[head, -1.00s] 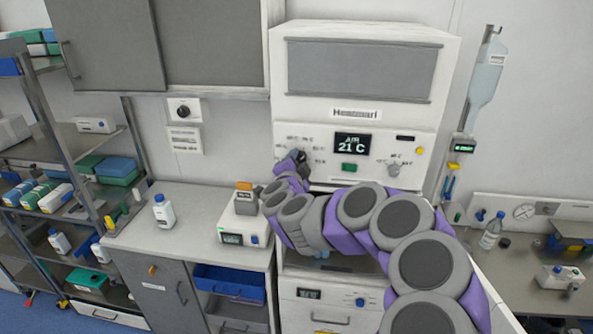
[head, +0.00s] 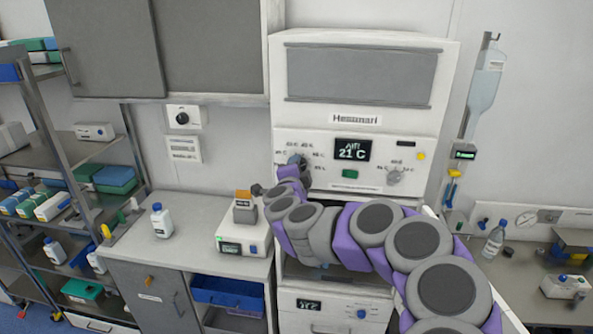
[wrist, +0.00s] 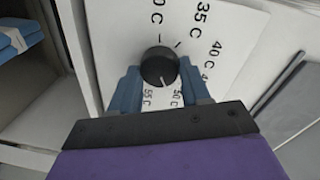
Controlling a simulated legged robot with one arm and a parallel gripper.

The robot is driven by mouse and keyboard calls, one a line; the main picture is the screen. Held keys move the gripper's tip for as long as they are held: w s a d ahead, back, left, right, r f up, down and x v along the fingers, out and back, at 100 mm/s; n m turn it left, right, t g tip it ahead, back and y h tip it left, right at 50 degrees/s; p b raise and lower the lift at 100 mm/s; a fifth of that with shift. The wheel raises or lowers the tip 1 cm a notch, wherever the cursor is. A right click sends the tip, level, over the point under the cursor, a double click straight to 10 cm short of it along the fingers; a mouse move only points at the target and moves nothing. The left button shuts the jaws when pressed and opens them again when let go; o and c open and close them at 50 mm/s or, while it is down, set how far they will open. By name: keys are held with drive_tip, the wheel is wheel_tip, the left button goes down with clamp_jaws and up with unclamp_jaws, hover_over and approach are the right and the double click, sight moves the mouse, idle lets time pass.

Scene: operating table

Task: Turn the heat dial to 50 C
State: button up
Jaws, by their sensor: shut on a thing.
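The heat dial (wrist: 160,66) is a round black knob on a white panel in the wrist view. Its white pointer line faces the lower edge of the scale, between the 55 C and 50 C marks and slightly nearer 50 C. My gripper (wrist: 159,70) has its blue fingers on both sides of the knob and is shut on it. In the head view my gripper (head: 298,166) is at the left end of the panel and covers much of the dial. The display (head: 352,149) reads 21 C.
The white cabinet (head: 367,50) holds the panel. A second dial (head: 394,176) and a green button (head: 349,174) sit to the right. A white device (head: 242,238) and a bottle (head: 162,220) stand on the counter to the left, below my gripper.

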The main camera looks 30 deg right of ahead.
drive_tip(key=o, duration=0.6)
drive_tip(key=shift+f, duration=0.25)
drive_tip(key=o, duration=0.3)
drive_tip(key=shift+s+r, duration=0.15)
drive_tip(key=shift+s, duration=0.1)
drive_tip(key=shift+o, duration=0.8)
drive_tip(key=shift+w+d, duration=0.1)
drive_tip(key=shift+w, duration=0.05)
drive_tip(key=b+v, duration=0.4)
drive_tip(key=v, duration=1.3)
